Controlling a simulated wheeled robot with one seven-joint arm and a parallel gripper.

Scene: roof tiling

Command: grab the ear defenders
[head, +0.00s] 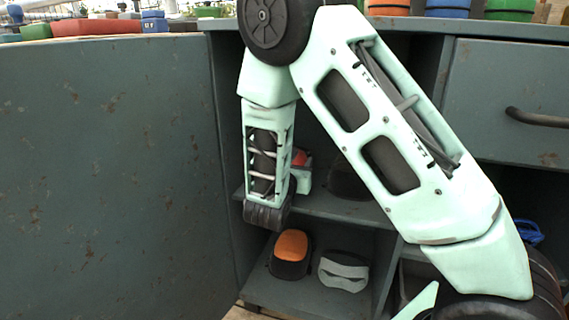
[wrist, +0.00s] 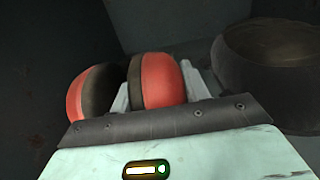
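The ear defenders show in the wrist view as two red and black cups (wrist: 158,82), side by side just beyond my gripper's front edge. The right cup lies between the two pale fingers of my gripper (wrist: 157,88), one finger showing on each side of it. I cannot tell whether the fingers press on the cup or stand open around it. In the head view a bit of the red ear defenders (head: 300,157) shows on the upper shelf, beside my gripper (head: 301,180). The rest is hidden behind my arm.
A dark round object (wrist: 270,70), perhaps a helmet or bowl, stands close to the right on the same shelf. The lower shelf holds an orange and black item (head: 291,250) and a grey item (head: 343,272). A cabinet door (head: 105,160) stands at left.

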